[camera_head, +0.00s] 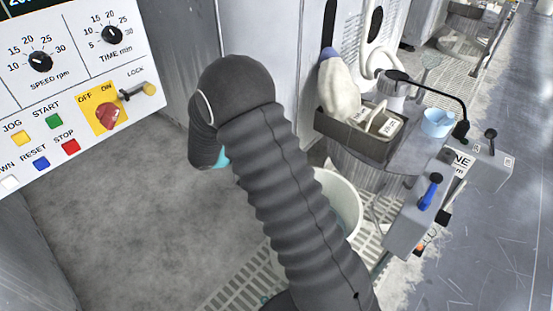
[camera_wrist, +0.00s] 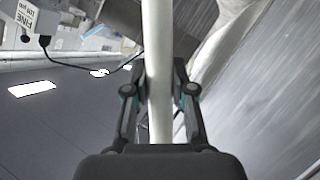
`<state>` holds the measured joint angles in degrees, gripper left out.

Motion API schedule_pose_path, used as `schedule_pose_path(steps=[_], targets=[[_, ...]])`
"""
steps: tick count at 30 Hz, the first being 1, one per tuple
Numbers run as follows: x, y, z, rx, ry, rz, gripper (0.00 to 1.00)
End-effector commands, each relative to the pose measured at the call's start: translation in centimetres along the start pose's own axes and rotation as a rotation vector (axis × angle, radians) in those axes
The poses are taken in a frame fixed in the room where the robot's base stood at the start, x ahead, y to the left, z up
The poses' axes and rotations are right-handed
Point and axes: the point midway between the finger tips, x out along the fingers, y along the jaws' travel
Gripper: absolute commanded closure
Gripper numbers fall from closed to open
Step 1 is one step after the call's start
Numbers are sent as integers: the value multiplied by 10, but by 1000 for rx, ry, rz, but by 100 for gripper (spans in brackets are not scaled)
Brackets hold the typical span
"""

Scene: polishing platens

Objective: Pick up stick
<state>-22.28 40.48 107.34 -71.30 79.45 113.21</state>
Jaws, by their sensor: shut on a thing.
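The stick (camera_wrist: 157,38) is a pale, off-white rod in the wrist view. It runs from the top edge down between the fingers of my gripper (camera_wrist: 158,82). The two dark fingers sit on either side of it and are shut on it. Its lower end is hidden behind the gripper body, and its upper end lies outside the view. In the head view my ribbed grey arm fills the middle, and I cannot make out the gripper or the stick there.
A control panel (camera_head: 65,125) with dials and buttons stands at the left. A dark tray (camera_head: 372,142) with a cloth-like bundle (camera_head: 338,88) stands right of my arm. A pale bucket (camera_head: 342,200) is partly behind my arm. Bare grey floor (camera_head: 125,215) lies at lower left.

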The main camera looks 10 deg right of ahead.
Motion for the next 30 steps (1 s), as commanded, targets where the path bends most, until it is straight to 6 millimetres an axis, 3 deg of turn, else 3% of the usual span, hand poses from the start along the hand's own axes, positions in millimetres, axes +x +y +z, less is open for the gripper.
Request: schedule_pose_path(steps=[21,30], targets=[[-54,91,-132,6,1,-2,100],[-73,122,-177,3,1,-1,100]])
